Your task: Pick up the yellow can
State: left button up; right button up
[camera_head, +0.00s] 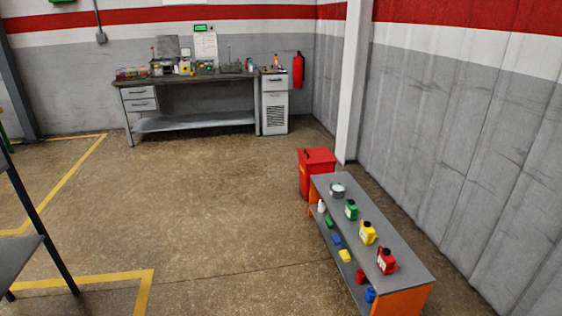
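A yellow can (368,233) with a dark cap and a pale label stands upright on the grey top of a low orange-sided bench (397,254) at the right. A green can (351,209) stands behind it and a red can (386,261) in front of it, both apart from it. A smaller yellow item (345,256) sits on the bench's lower shelf. Neither of my grippers shows in the head view.
A red bin (317,172) stands at the bench's far end, near a white pillar (353,90). A metal pot (338,190) is on the bench top. A cluttered workbench (188,82) stands at the back wall. The floor (210,210) between is clear. A dark shelf frame is at the left edge.

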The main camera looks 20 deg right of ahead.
aim_at(367, 234)
jog(key=i+z, duration=0.1)
jog(key=i, duration=0.45)
jog(key=i+j+z, duration=0.1)
jog(key=i, duration=0.45)
jog(key=i+j+z, duration=0.15)
jog(key=i, duration=0.4)
